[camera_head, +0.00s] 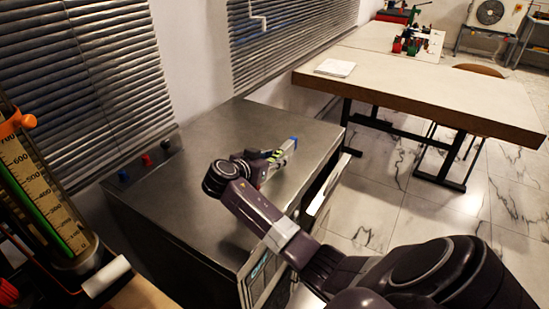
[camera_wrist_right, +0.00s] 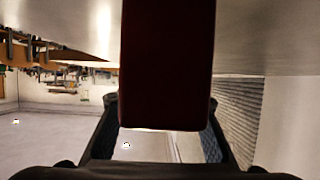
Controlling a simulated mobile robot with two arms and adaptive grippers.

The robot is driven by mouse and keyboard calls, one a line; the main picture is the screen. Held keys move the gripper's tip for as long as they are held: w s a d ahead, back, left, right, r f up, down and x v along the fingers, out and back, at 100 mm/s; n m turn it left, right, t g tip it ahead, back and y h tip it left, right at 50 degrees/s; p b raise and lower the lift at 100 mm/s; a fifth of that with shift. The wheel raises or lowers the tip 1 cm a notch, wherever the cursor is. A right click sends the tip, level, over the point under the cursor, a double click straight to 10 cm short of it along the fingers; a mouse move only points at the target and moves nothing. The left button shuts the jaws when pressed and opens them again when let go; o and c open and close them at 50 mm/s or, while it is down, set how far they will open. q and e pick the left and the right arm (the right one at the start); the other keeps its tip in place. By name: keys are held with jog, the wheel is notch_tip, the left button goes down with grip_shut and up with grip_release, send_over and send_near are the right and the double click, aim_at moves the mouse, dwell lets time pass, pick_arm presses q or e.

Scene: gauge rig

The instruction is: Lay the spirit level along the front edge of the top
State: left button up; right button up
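The spirit level (camera_head: 283,153) is a slim pale silver bar with a blue end, over the grey metal top (camera_head: 215,130) towards its right-hand edge. My right gripper (camera_head: 270,155) is at the level, its fingers partly hidden by the wrist. In the right wrist view a dark red block (camera_wrist_right: 167,70), apparently part of the level, fills the gap between the fingers (camera_wrist_right: 165,125) and meets both. The gripper looks shut on it. I cannot tell whether the level touches the top. My left gripper is not in view.
Red and blue knobs (camera_head: 147,160) stand along the back left of the top. A gauge column with a scale (camera_head: 30,185) stands at the far left. A wooden-topped table (camera_head: 430,85) with a white pad (camera_head: 334,68) is beyond. The middle of the metal top is clear.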

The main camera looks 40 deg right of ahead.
jog(key=shift+s+a+r, duration=0.1)
jog(key=shift+a+r, duration=0.15)
jog(key=shift+a, duration=0.05)
jog(key=p+v, duration=0.4)
jog(key=v, duration=0.6)
jog(key=shift+s+a+p, duration=0.1)
jog(key=shift+a+p, duration=0.2)
jog(key=shift+p, duration=0.1)
jog(key=shift+s+a+r, duration=0.15)
jog(key=shift+a+r, duration=0.05)
jog(key=shift+a, duration=0.15)
